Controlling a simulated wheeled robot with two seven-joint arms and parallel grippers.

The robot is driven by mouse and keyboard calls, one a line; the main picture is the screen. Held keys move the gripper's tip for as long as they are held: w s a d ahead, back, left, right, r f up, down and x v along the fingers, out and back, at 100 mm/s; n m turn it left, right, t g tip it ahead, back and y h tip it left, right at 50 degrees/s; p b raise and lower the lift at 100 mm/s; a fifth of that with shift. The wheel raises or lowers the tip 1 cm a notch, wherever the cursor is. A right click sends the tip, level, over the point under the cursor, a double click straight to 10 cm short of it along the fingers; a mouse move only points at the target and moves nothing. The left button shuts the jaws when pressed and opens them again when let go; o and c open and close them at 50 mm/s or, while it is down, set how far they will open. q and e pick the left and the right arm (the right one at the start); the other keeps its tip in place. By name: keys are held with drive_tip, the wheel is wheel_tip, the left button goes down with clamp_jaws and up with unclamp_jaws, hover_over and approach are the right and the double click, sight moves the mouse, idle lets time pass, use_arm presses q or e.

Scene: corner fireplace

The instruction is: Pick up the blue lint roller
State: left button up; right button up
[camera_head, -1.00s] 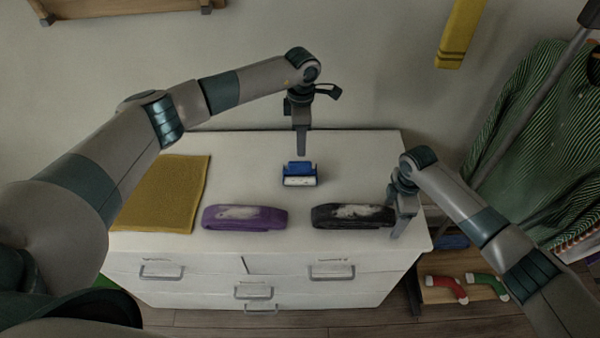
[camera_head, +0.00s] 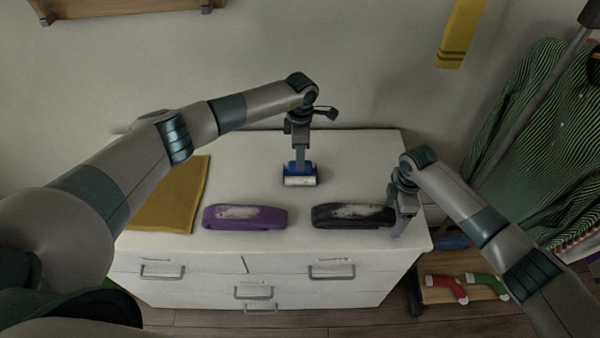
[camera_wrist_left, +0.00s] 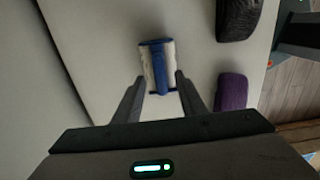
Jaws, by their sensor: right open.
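The blue lint roller (camera_head: 300,176), with a white roll, lies on top of the white dresser (camera_head: 250,150). My left gripper (camera_head: 300,168) points down right at it from above and behind. In the left wrist view the roller (camera_wrist_left: 158,66) lies between and just beyond the two spread fingertips of my left gripper (camera_wrist_left: 161,77). The fingers look open; whether they touch it I cannot tell. My right gripper (camera_head: 398,232) is open and empty at the dresser's right front, beside the dark item, with its fingertips partly hard to make out.
A purple folded item (camera_head: 245,217) and a black-grey one (camera_head: 352,215) lie along the dresser's front. A yellow cloth (camera_head: 175,200) lies at the left, partly behind my left arm. Striped clothing (camera_head: 530,110) hangs at the right. The dresser's back right is clear.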

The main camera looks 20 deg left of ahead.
use_arm(q)
drive_tip(key=shift+f, duration=1.9)
drive_tip(key=shift+c, duration=0.4)
clamp_jaws()
